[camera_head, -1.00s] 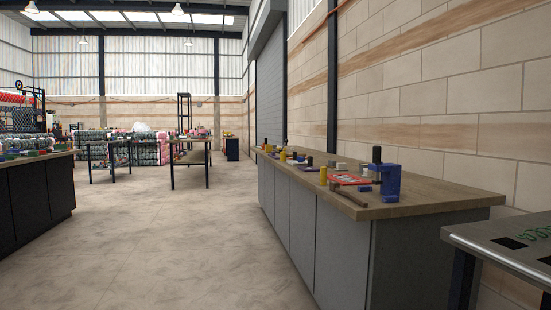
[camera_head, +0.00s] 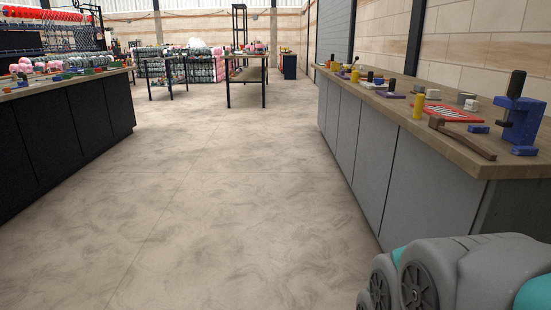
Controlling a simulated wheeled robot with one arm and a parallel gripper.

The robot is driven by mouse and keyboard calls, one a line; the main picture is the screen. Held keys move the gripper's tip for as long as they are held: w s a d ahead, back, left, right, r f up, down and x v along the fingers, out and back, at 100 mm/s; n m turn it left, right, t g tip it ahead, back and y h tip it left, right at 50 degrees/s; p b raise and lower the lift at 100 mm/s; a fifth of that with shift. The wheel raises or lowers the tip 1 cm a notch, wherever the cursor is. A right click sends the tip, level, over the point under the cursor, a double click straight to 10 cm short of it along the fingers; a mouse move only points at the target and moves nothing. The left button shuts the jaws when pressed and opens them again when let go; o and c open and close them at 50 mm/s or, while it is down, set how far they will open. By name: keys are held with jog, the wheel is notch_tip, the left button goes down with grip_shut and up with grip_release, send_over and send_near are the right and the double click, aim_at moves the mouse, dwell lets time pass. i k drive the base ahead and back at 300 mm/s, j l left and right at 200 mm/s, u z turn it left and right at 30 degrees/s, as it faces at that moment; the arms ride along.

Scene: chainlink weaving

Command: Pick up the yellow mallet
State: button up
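Several small yellow objects stand on the wooden top of the long grey workbench at right: a yellow cylinder (camera_head: 418,106) near the middle, another yellow piece (camera_head: 354,76) further back, and a yellow piece (camera_head: 335,66) near the far end. They are too small to tell which is the yellow mallet. A brown hammer-like tool (camera_head: 462,139) lies at the near front edge of the bench. A grey and teal part of my arm shows at bottom right, in front of the bench's near end. My gripper is not in view.
The grey workbench (camera_head: 394,170) also bears a blue clamp-like press (camera_head: 522,110), a red tray (camera_head: 452,113) and small blocks. A black workbench (camera_head: 62,122) with many items stands at left. A dark-legged table (camera_head: 247,75) stands further back. The concrete floor (camera_head: 220,190) between is clear.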

aim_at(356, 75)
jog(key=i+j, duration=0.1)
jog(key=i, duration=2)
jog(key=i+j+z, duration=0.15)
jog(key=i+z, duration=0.2)
jog(key=i, duration=0.2)
jog(key=i+j+z, duration=0.35)
jog(key=i, duration=0.15)
jog(key=i+j+z, duration=0.35)
jog(key=i, duration=0.1)
